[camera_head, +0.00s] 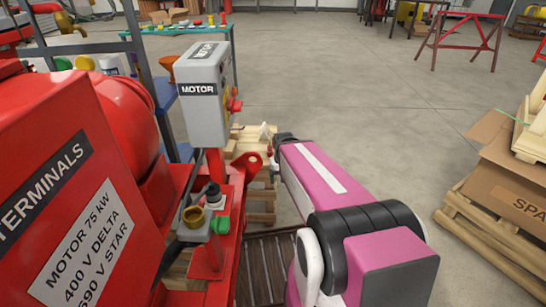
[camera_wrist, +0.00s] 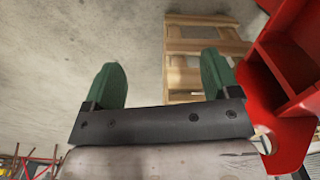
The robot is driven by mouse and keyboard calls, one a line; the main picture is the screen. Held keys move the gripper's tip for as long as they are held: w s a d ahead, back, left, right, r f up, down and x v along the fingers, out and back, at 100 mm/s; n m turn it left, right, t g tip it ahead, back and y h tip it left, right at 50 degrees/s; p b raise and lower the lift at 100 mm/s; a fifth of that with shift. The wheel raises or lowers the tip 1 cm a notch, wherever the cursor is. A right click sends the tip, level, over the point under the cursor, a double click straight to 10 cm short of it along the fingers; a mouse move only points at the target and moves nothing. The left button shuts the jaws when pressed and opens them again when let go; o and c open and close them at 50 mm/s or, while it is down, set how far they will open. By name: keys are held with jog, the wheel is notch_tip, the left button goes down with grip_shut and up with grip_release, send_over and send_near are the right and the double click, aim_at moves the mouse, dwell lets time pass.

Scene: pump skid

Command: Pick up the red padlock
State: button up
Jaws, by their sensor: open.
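I cannot make out the red padlock for certain in either view. A small red part (camera_head: 235,104) sits on the right side of the grey MOTOR box (camera_head: 203,100) in the head view; it is too small to tell whether it is the padlock or a switch. My gripper (camera_wrist: 163,72) shows in the wrist view with its two green fingers apart and nothing between them. In the head view my pink arm hides most of the gripper, which is beside the red skid, below and right of the box.
The red skid frame (camera_wrist: 283,88) is close on the right in the wrist view, with a wooden pallet (camera_wrist: 200,45) beyond the fingers. In the head view, a brass cup-shaped part (camera_head: 193,215) stands on the skid. Cartons (camera_head: 500,180) on a pallet are at right. Open floor lies beyond.

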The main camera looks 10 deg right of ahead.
jog(key=w+f+n+y, duration=0.2)
jog(key=w+n+y, duration=0.15)
jog(key=w, duration=0.25)
jog(key=n+t+y, duration=0.3)
jog(key=n+y, duration=0.7)
jog(key=n, duration=0.2)
send_near(269, 150)
jog(key=w, duration=0.2)
jog(key=x, duration=0.3)
jog(key=f+x, duration=0.1)
jog(key=x, duration=0.6)
jog(key=shift+f, duration=0.35)
jog(key=c, duration=1.2)
jog(key=shift+o, duration=0.2)
jog(key=shift+r, duration=0.15)
